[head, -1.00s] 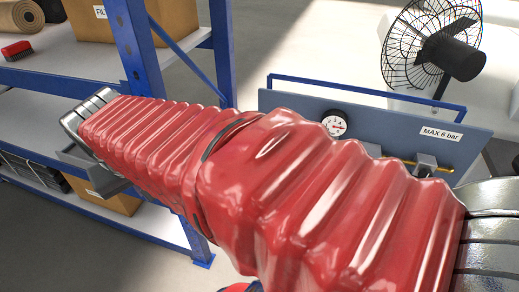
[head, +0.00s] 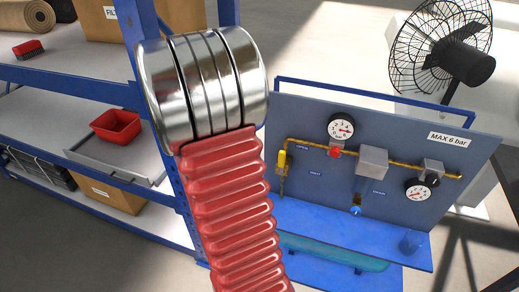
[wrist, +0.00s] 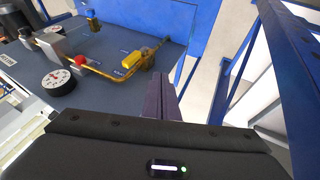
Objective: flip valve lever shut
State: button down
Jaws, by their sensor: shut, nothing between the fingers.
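The yellow valve lever (head: 282,160) is at the left end of the brass pipe (head: 310,142) on the grey panel. It stands upright there, roughly along the pipe's downward section. In the wrist view the lever (wrist: 131,59) lies beside the brass valve body, lined up with that pipe section. My gripper (wrist: 160,80) is shut and empty. Its fingertips appear just right of and below the valve in the wrist view, seemingly apart from the lever. In the head view my gripper is hidden behind my arm.
The panel carries a red knob (head: 335,152), a pressure gauge (head: 341,127), a grey box (head: 371,162) and a second gauge (head: 418,190). A blue bench (head: 345,228) lies below. A blue-framed shelf (head: 80,80) stands left, a fan (head: 440,50) behind right.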

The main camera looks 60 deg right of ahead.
jog(key=shift+m+g, duration=0.6)
jog(key=shift+m, duration=0.2)
jog(key=d, duration=0.1)
jog(key=s+d+f, duration=0.1)
jog(key=d, duration=0.2)
jog(key=shift+s+d+f, duration=0.2)
jog(key=shift+s+f, duration=0.1)
jog(key=shift+f, duration=0.05)
jog(key=shift+f, duration=0.1)
send_near(281, 164)
jog(key=shift+d+f, duration=1.8)
jog(key=shift+d, duration=0.05)
